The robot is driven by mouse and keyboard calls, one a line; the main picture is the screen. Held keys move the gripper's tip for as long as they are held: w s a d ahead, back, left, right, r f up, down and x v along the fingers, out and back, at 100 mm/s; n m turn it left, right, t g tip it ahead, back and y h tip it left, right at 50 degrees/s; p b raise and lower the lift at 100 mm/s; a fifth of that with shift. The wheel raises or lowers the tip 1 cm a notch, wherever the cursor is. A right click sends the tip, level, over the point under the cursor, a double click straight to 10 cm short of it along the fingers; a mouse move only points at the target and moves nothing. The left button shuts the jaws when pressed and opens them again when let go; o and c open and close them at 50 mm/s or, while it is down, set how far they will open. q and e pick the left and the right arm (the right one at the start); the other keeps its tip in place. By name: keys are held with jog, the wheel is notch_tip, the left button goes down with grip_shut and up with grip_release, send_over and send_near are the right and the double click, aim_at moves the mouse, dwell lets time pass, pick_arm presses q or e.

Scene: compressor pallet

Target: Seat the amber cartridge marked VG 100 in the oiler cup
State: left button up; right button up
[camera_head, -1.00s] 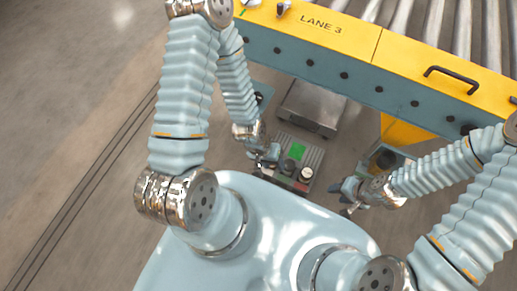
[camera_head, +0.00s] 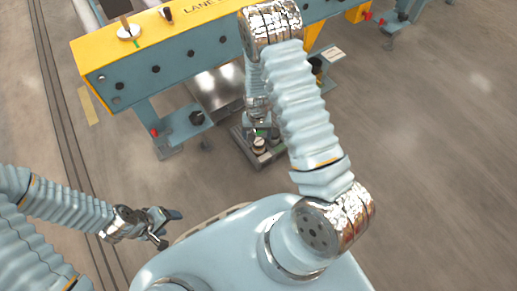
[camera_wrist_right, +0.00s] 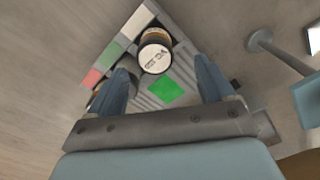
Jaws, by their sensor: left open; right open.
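A jar-like cartridge with a white lid (camera_wrist_right: 157,58) stands in the rack in the right wrist view. Its lid lettering is upside down and seems to start with VG; I cannot make out the number or a clear amber colour. My right gripper (camera_wrist_right: 163,78) is open, with its fingers spread below and either side of this cartridge in the picture; nothing is gripped. In the head view a white lid (camera_head: 259,145) shows at the rack, partly under my right arm. My left gripper (camera_head: 166,224) is open and empty, away at lower left. I cannot identify the oiler cup.
The rack has a green square (camera_wrist_right: 165,92) and a strip with red, green and white patches (camera_wrist_right: 113,52). Another round item is partly hidden behind the left finger. A metal plate (camera_head: 217,88) and the yellow-edged conveyor frame (camera_head: 150,40) stand beyond. Open floor (camera_head: 430,170) lies right.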

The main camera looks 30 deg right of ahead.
aim_at(259, 141)
jog(key=shift+a+f, duration=0.1)
jog(key=shift+f, duration=0.2)
jog(key=f, duration=0.1)
jog(key=f+b, duration=0.1)
jog(key=f, duration=0.3)
jog(key=shift+s+d, duration=0.2)
jog(key=shift+d, duration=0.1)
jog(key=shift+r, duration=0.1)
jog(key=shift+c, duration=0.2)
jog(key=c, duration=1.2)
